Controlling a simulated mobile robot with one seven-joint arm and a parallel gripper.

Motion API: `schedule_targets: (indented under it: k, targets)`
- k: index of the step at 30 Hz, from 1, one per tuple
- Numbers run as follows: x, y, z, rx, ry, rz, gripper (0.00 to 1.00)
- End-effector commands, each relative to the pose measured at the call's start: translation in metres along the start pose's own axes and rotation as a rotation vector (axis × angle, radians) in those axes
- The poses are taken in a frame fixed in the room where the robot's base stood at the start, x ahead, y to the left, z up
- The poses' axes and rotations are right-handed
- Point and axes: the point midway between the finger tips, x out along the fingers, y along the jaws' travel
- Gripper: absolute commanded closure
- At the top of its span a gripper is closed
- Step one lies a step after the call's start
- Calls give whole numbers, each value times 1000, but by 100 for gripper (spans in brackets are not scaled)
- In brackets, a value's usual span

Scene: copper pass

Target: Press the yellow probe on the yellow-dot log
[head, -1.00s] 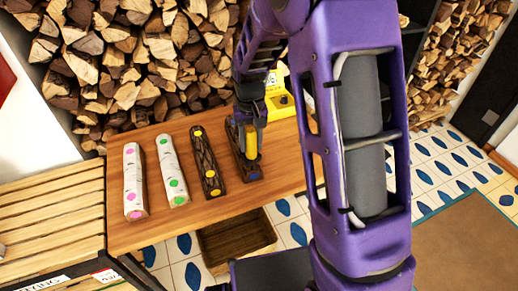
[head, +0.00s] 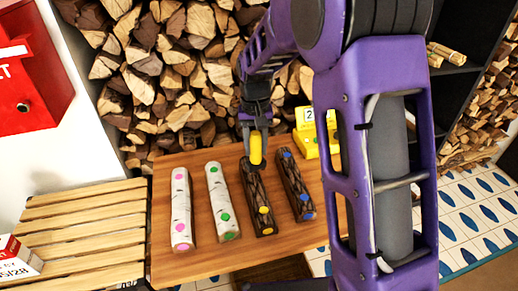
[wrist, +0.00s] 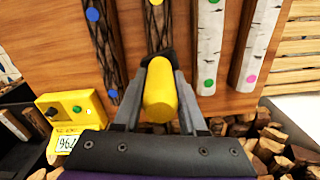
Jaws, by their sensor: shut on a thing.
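My gripper (head: 253,126) is shut on the yellow probe (head: 256,150), a rounded yellow cylinder. The probe shows between the fingers in the wrist view (wrist: 160,90). In the head view it overlaps the far end of the yellow-dot log (head: 257,198), a dark-barked log with a yellow dot near its front end. I cannot tell whether the probe touches the bark. In the wrist view the yellow-dot log (wrist: 156,30) runs up from the probe, and its far end is hidden behind the probe and fingers. A yellow meter box (head: 305,143) stands at the back right.
A dark blue-dot log (head: 293,185) lies just right of the yellow-dot log. White-barked green-dot (head: 219,200) and pink-dot (head: 181,208) logs lie left on the wooden table (head: 165,268). Stacked firewood (head: 180,70) stands behind. A slatted bench (head: 80,230) is at left.

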Motion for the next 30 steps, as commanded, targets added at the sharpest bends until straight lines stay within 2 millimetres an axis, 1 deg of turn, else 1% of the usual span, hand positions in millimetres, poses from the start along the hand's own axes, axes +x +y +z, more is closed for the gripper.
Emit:
schedule_targets:
  k: [5, 8, 13, 15, 19, 23, 30]
  targets:
    - [7, 0, 0, 0, 0, 0, 100]
    - [15, 0, 0, 0, -1, 1, 100]
    - [33, 0, 0, 0, -2, 1, 100]
    - [44, 0, 0, 0, 0, 0, 100]
    - [55, 0, 0, 0, 0, 0, 100]
    - [59, 0, 0, 0, 0, 0, 100]
    - [59, 0, 0, 0, 0, 0, 100]
